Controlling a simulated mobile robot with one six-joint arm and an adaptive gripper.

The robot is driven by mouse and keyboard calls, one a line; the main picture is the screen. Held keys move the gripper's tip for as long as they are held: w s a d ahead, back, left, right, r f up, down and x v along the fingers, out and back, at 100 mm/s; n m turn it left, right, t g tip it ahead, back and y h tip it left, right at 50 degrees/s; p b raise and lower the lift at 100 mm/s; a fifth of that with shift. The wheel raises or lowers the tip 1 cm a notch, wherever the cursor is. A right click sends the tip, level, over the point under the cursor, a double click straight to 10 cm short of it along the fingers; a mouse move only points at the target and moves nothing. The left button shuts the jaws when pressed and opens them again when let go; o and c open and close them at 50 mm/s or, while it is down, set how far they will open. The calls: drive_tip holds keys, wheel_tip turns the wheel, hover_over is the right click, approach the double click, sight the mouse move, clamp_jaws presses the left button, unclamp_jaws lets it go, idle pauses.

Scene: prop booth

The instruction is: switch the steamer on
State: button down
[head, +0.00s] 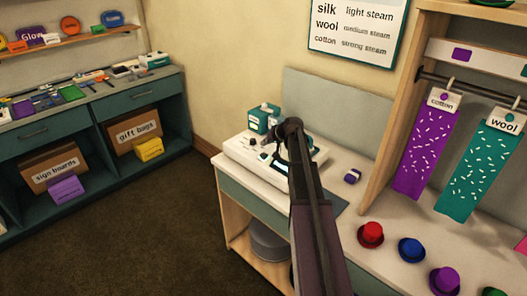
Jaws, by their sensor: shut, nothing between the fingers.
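The steamer (240,151) is a low white unit with a teal tank (259,121) at its back, on the left part of the white counter. A small dark panel shows on its top face. My arm reaches up from the bottom of the head view and bends down over the steamer. My gripper (279,157) is shut and empty, over the right part of the steamer. It is small and dark here, and I cannot tell whether it touches the unit. My arm hides part of the steamer's right side, and any switch is too small to make out.
A small purple-and-white block (352,176) lies right of the steamer. A red hat (370,234), a blue hat (411,249) and others stand nearer. Purple cotton (421,150) and teal wool (483,175) cloths hang from a rail. A steam chart (355,28) is on the wall.

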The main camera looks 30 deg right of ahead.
drive_tip(key=shift+r+p, duration=0.5)
drive_tip(key=shift+r, duration=0.3)
